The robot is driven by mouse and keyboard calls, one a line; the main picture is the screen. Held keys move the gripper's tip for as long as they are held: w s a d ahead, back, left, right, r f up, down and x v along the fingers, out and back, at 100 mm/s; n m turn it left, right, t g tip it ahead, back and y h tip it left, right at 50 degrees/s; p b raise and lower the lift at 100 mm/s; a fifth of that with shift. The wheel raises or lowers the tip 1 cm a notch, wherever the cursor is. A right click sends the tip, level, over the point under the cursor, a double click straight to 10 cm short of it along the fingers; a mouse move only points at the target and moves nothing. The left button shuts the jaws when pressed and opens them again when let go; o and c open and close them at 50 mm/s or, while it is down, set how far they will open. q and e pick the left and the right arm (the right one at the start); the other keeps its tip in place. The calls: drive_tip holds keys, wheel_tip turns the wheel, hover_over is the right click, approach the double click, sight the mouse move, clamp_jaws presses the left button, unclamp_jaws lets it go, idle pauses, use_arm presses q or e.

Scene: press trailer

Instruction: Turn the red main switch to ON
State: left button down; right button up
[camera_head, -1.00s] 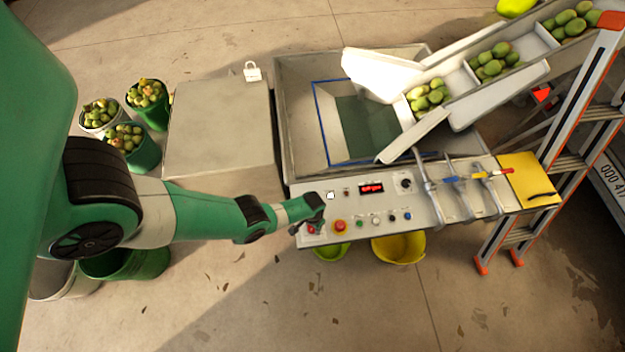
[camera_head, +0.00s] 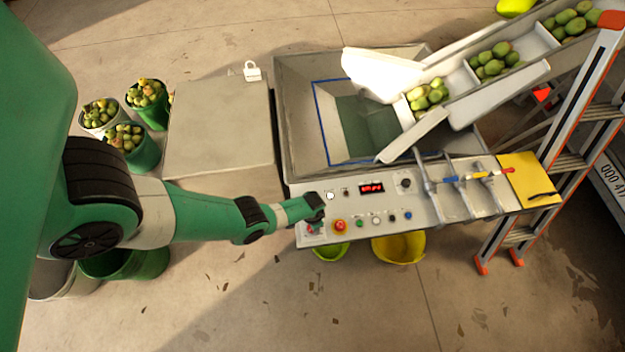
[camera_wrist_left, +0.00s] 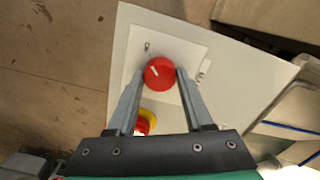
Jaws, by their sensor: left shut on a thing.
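The red main switch (camera_wrist_left: 159,73) is a round knob with a short white pointer line, on a white plate of the control panel. In the left wrist view the line tilts toward the upper left. Small marks sit above the knob and to its right; I cannot read them. My left gripper (camera_wrist_left: 158,78) has one finger on each side of the knob and is shut on it. In the head view this gripper (camera_head: 312,222) is at the left end of the panel (camera_head: 385,218), and the switch is mostly hidden under it. My right gripper is not in view.
A red button on a yellow base (camera_head: 340,226) sits close right of my left gripper. Several smaller buttons and a red lit display (camera_head: 371,188) share the panel. Levers (camera_head: 455,180) stand farther right, before a ladder (camera_head: 560,150).

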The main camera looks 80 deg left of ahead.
use_arm(q)
drive_tip(key=shift+c, duration=1.5)
unclamp_jaws()
drive_tip(key=shift+r, duration=0.1)
wheel_tip(320, 180, up, 11)
drive_tip(key=p, duration=1.1)
drive_tip(key=shift+r+p, duration=0.2)
drive_tip(key=shift+p, duration=0.15)
drive_tip(key=shift+d, duration=0.1)
